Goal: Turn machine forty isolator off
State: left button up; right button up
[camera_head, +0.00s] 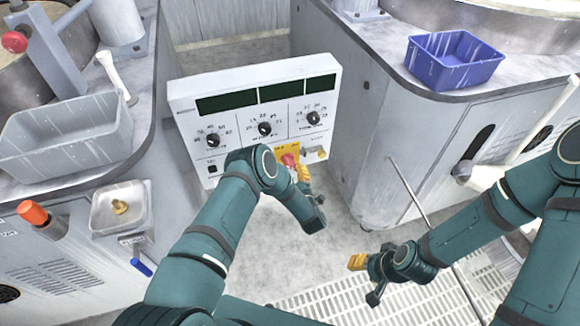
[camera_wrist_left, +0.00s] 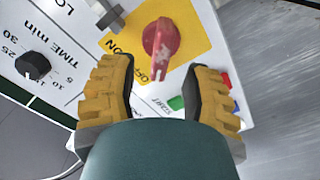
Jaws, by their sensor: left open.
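The isolator is a red rotary handle (camera_wrist_left: 160,45) on a yellow plate (camera_wrist_left: 190,28) marked ON and OFF. Its narrow end points down in the left wrist view, beside the word OFF. In the head view the red handle (camera_head: 288,159) shows at the lower right of a white control panel (camera_head: 240,92), partly behind my left arm. My left gripper (camera_wrist_left: 158,78) is open, its yellow-padded fingers apart on either side of the handle's narrow end, with no grip on it. My right gripper (camera_head: 366,280) is open and empty, low over the floor grating. No machine number is readable.
The panel has several black knobs and dark displays. Green, red and blue buttons sit near the right finger in the wrist view. A grey bin (camera_head: 66,135) and orange-topped knob (camera_head: 33,213) are at left. A blue bin (camera_head: 450,60) stands on the right machine. A thin rod leans at right.

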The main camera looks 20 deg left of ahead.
pick_arm(q)
jog(key=v, duration=0.7)
jog(key=shift+s+d, duration=0.2)
jog(key=shift+s, duration=0.05)
jog(key=s+d+r+m+g+h, duration=0.1)
jog(key=s+r+m+g+h, duration=0.2)
jog(key=s+m+g+h, duration=0.3)
jog(key=s+d+r+m+g+h, duration=0.2)
jog(key=s+m+g+h, duration=0.5)
jog(key=s, duration=1)
jog(key=shift+r+m+h, duration=0.5)
jog(key=shift+r+m, duration=0.2)
jog(key=shift+r, duration=0.05)
